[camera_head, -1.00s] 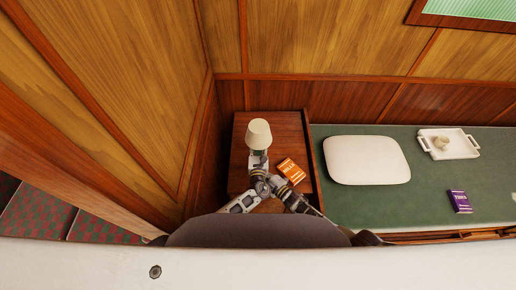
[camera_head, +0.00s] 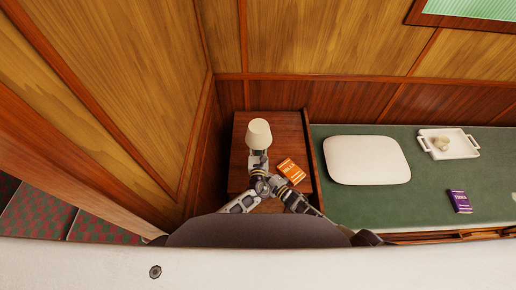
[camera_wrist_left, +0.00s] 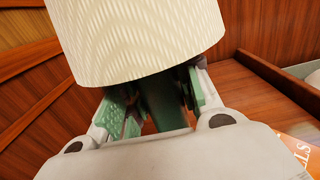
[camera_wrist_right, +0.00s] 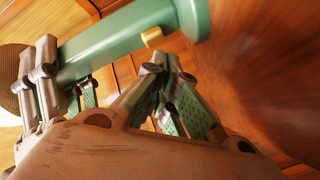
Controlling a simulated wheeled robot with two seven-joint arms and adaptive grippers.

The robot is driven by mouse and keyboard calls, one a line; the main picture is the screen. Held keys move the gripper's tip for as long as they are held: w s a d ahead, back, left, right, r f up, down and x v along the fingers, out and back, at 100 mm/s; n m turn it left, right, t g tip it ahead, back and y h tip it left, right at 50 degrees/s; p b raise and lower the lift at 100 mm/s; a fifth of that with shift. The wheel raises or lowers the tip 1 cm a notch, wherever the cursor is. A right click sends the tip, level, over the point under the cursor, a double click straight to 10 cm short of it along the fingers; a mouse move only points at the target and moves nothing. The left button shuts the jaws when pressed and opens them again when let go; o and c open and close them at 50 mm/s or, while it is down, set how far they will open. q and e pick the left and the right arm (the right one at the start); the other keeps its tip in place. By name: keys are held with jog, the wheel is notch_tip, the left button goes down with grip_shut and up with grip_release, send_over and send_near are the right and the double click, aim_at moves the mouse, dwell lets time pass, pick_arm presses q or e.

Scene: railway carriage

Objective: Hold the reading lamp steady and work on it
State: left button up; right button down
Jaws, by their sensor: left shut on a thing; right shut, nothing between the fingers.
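The reading lamp has a cream shade (camera_head: 258,133) and stands on the small wooden table (camera_head: 285,128). In the left wrist view the shade (camera_wrist_left: 140,35) fills the top, with the dark green stem (camera_wrist_left: 162,115) below. My left gripper (camera_wrist_left: 155,100) is shut on this stem, just under the shade. In the right wrist view the green lamp body (camera_wrist_right: 120,42) runs to a round base with a small brass knob (camera_wrist_right: 152,38). My right gripper (camera_wrist_right: 172,85) is shut and empty, close beside the lamp near the knob; I cannot tell whether it touches.
An orange book (camera_head: 291,171) lies on the table right of my grippers. On the green bench (camera_head: 400,200) are a white cushion (camera_head: 367,160), a white tray (camera_head: 463,150) with a cup-like object (camera_head: 441,143), and a purple book (camera_head: 460,201). Wood-panelled walls stand close behind and left.

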pick_arm(q)
jog(key=shift+s+f, duration=0.1)
jog(key=shift+f, duration=0.15)
pick_arm(e)
jog(key=shift+w, duration=0.65)
dwell(0.8)
jog(key=shift+s, duration=0.65)
jog(key=shift+s+f, duration=0.1)
jog(key=shift+s, duration=0.05)
dwell(0.3)
jog(key=shift+s, duration=2.85)
pick_arm(q)
jog(key=o, duration=1.2)
jog(key=shift+r, duration=0.2)
